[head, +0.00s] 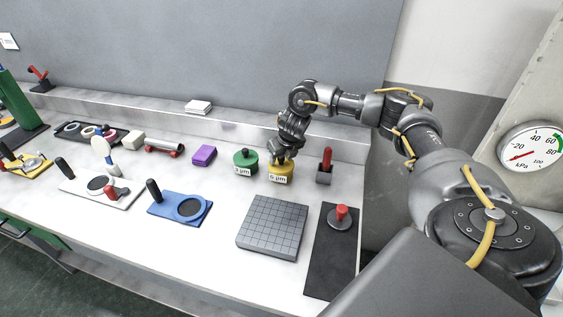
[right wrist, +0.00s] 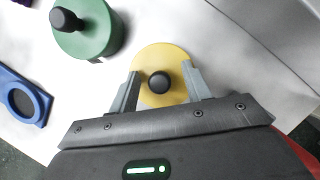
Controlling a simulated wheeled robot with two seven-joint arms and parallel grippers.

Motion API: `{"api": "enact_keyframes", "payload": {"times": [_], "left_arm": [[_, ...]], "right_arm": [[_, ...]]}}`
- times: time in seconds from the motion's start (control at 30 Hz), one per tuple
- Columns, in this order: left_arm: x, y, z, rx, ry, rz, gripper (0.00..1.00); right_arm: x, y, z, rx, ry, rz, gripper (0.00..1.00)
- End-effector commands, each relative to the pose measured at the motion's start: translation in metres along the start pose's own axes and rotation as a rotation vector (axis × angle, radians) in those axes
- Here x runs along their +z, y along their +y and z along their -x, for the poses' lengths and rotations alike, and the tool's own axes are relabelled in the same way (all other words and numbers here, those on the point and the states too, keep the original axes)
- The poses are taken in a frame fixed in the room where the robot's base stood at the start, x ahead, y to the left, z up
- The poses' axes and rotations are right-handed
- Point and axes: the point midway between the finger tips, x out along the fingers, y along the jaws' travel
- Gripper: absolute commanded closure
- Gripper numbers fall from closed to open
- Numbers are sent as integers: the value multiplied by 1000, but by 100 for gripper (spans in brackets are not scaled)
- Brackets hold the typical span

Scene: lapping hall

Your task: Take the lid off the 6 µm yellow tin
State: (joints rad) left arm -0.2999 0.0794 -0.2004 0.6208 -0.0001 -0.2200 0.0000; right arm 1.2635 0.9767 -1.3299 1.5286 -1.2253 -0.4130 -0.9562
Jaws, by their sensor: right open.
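The yellow tin (head: 280,175) labelled 6 µm stands upright on the bench. In the right wrist view its round yellow lid (right wrist: 160,62) with a black knob (right wrist: 159,82) is seen from above. My right gripper (head: 281,158) is over the tin. In the right wrist view its two open fingers (right wrist: 160,84) stand on either side of the knob, with gaps, apparently not touching it. Whether the fingertips touch the lid I cannot tell. My left gripper does not show.
A green tin (head: 244,163) with a black knob stands just left of the yellow tin. A red-handled tool (head: 325,165) stands close on the right. A grooved grey plate (head: 272,226) and a black mat (head: 322,265) lie in front.

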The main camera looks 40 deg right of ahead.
Motion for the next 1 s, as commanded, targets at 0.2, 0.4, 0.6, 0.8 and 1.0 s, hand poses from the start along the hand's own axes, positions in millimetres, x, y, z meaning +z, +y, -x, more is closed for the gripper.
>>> {"api": "enact_keyframes", "payload": {"times": [0.2,0.4,0.6,0.8,1.0], "left_arm": [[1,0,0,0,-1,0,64],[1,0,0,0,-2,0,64],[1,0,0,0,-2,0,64],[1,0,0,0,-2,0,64],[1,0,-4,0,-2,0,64]], "right_arm": [[0,0,-2,0,0,0,52],[0,0,-2,1,0,0,74],[0,0,-2,0,0,0,99],[0,0,-1,0,-1,-1,100],[4,0,5,2,-3,0,100]]}}
